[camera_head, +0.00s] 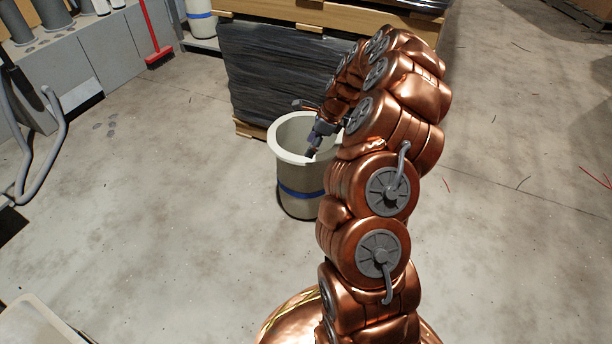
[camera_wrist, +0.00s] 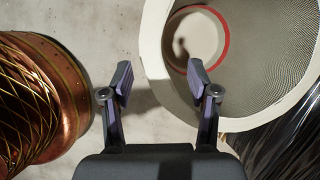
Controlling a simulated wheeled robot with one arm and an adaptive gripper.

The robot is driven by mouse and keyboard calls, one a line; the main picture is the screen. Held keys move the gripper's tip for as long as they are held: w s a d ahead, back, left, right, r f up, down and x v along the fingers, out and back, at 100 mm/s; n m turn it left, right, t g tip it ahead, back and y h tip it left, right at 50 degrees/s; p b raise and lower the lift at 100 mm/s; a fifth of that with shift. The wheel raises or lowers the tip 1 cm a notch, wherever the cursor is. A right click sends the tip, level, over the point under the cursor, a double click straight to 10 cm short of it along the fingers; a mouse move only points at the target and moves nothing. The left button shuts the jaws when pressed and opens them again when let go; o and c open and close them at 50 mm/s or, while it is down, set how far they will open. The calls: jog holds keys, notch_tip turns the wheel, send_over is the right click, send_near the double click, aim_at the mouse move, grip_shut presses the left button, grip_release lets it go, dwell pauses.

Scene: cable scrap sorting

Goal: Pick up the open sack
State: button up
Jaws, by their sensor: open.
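A pale, open-topped round container (camera_head: 293,155) with a thick rim and a blue band stands upright on the floor; it is the only thing here that could be the open sack. In the wrist view its rim (camera_wrist: 152,45) fills the upper right. Its inner wall looks finely woven, and a red ring surrounds a pale disc at its bottom. My gripper (camera_head: 306,130) is at the rim in the head view, and my arm hides the right side. In the wrist view my gripper (camera_wrist: 160,76) is open and empty, with its right finger overlapping the rim. I cannot tell whether they touch.
A black-wrapped pallet load (camera_head: 262,75) stands right behind the container and shows at lower right in the wrist view (camera_wrist: 290,145). A similar pale container (camera_head: 201,20), a red broom (camera_head: 157,45) and grey bins are at the back left. Open floor lies left and right.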

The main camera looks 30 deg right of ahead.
aim_at(304, 157)
jog(key=b+x, duration=0.2)
jog(key=x, duration=0.3)
jog(key=shift+s+a+b, duration=0.15)
jog(key=shift+b, duration=0.25)
grip_shut()
dwell(0.4)
